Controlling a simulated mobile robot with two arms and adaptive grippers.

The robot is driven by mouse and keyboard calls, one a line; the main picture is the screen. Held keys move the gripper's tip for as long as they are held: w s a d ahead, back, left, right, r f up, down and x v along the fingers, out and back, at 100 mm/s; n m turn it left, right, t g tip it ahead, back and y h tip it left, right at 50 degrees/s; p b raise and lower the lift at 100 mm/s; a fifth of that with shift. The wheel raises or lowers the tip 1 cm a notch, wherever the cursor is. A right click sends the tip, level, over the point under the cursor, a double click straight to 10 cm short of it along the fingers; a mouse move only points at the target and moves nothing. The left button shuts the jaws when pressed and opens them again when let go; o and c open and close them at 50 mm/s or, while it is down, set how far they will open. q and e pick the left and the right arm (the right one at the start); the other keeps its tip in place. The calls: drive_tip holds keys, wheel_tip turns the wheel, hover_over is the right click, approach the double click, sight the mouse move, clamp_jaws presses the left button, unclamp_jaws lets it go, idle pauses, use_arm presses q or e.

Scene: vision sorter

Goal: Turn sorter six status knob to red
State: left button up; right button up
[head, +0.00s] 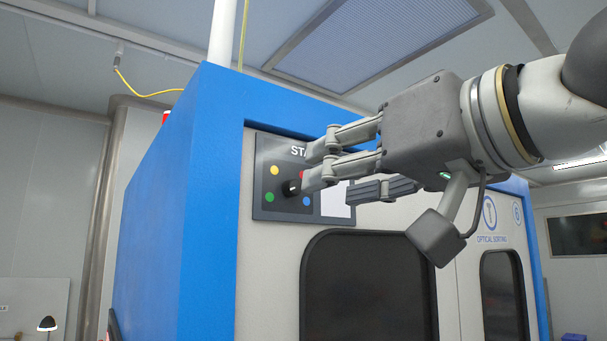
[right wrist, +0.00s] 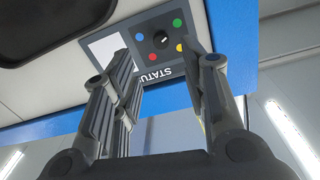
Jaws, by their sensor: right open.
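The status panel (head: 262,208) is a dark plate on the front of the blue and white sorter. Its black knob (head: 291,188) sits among yellow, green and blue dots, and the red dot (head: 304,174) is partly covered by a finger. In the right wrist view the panel appears upside down, with the knob (right wrist: 160,39) and the red dot (right wrist: 155,58) visible. A white mark on the knob seems to point toward the green dot's side. My right gripper (head: 314,168) is open, fingertips close to the knob; contact is unclear. My left gripper is out of view.
A white square (right wrist: 106,52) sits beside the dots on the panel. A dark window (head: 365,285) is set below it in the sorter front. The blue frame edge (head: 215,180) stands out left of the panel. A second dark window (head: 502,295) is farther right.

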sight(296, 187)
drive_tip(key=p+x, duration=0.2)
drive_tip(key=x, duration=0.4)
drive_tip(key=shift+w+a+r+p, duration=0.1)
drive_tip(key=shift+w+a+p, duration=0.1)
drive_tip(key=shift+p, duration=0.15)
drive_tip(key=shift+w+a, duration=0.35)
drive_tip(key=shift+w, duration=0.2)
drive_tip(key=shift+c, duration=0.5)
clamp_jaws()
